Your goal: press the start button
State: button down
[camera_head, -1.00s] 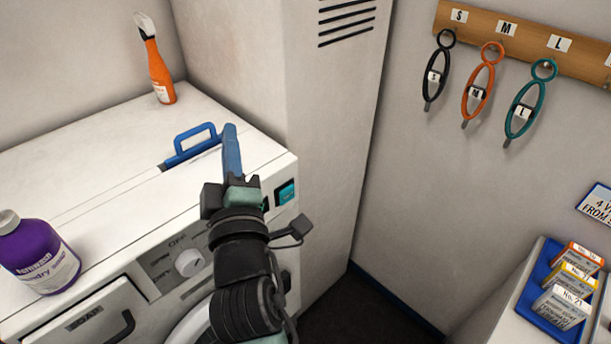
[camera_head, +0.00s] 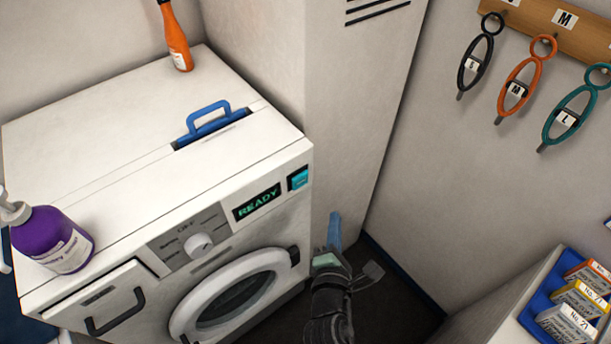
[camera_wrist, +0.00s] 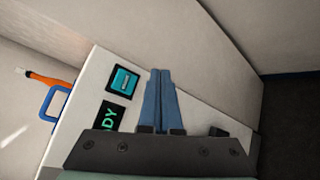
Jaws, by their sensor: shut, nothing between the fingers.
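The start button looks to be the teal square (camera_head: 299,179) at the upper right of the washing machine's front panel. It also shows in the wrist view as a teal square (camera_wrist: 124,80) in a dark frame, just left of my fingertips. The washing machine (camera_head: 110,150) is white, and its display (camera_head: 257,202) reads READY in green. My gripper (camera_head: 334,222) is shut and empty, to the right of the machine and below the button in the head view. In the wrist view its blue fingers (camera_wrist: 161,75) lie together. I cannot tell their exact distance from the panel.
A round knob (camera_head: 199,246) and a round door (camera_head: 240,290) are on the machine's front. A blue handle (camera_head: 210,117), an orange bottle (camera_head: 177,40) and a purple bottle (camera_head: 52,240) are on top. A tall cabinet (camera_head: 350,110) stands behind, right. Boxes lie in a blue tray (camera_head: 541,305).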

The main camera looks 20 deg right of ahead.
jog(key=b, duration=0.5)
send_near(305, 181)
jog(key=w+d+f, duration=0.2)
jog(key=w+d, duration=0.1)
jog(key=d, duration=0.1)
jog(key=shift+w+a+r, duration=0.2)
jog(key=shift+w+a, duration=0.25)
jog(key=shift+w, duration=0.15)
jog(key=shift+b, duration=0.3)
dwell(1.0)
jog(key=shift+w+a, duration=0.1)
jog(key=shift+w, duration=0.3)
jog(key=shift+w+a+b, duration=0.25)
jog(key=shift+w+b, duration=0.15)
jog(key=shift+w, duration=0.1)
dwell(0.6)
jog(key=shift+s, duration=0.1)
jog(key=shift+s+d+p, duration=0.35)
jog(key=shift+s+p, duration=0.35)
jog(key=shift+s, duration=0.15)
